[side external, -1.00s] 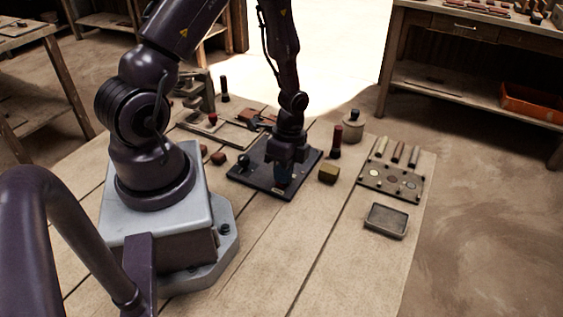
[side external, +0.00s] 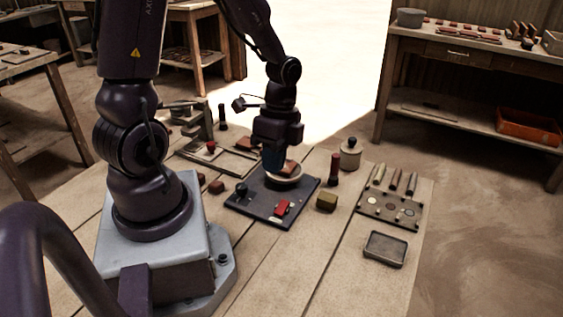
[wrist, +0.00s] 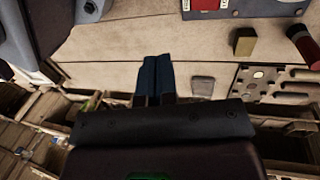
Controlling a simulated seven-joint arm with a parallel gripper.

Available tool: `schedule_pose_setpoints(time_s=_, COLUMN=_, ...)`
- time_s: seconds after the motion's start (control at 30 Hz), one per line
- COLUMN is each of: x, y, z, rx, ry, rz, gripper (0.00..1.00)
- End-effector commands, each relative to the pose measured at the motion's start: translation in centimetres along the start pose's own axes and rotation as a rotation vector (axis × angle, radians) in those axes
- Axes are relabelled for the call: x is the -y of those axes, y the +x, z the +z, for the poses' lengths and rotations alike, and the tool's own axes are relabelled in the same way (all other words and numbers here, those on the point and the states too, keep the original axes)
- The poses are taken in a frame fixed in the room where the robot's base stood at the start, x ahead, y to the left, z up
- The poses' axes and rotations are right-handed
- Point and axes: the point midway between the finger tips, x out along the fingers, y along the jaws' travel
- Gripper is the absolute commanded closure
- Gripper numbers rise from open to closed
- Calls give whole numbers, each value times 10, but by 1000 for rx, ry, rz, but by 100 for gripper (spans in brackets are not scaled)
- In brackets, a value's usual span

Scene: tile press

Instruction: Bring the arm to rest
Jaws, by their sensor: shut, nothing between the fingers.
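My gripper (side external: 273,163) hangs above the far part of the dark plate (side external: 247,206), pointing down. Its two blue fingers are together with nothing between them, as the wrist view (wrist: 156,62) also shows. A round pale dish (side external: 287,181) with a reddish-brown piece (side external: 289,167) on it stands at the plate's far side, partly behind the fingers. A red block (side external: 282,207) lies near the plate's front edge, and a black knob (side external: 241,189) stands at its left. Whether the fingers touch the dish cannot be told.
A yellowish block (side external: 327,201), a red-and-black upright tool (side external: 334,169) and a lidded pot (side external: 350,154) stand right of the plate. Farther right are a holed panel (side external: 391,211) and a shallow tray (side external: 385,249). A dark press-like stand (side external: 197,120) is at the back left. The front bench planks are clear.

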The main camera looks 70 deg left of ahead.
Motion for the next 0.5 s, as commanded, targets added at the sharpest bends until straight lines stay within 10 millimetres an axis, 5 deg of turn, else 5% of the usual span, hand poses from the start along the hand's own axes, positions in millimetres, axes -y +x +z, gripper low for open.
schedule_pose_setpoints(time_s=0.27, x=-3, y=-2, z=1, rx=5, ry=-103, rz=10, gripper=100)
schedule_pose_setpoints(time_s=0.5, x=-9, y=-23, z=11, rx=22, ry=-494, rz=-47, gripper=100)
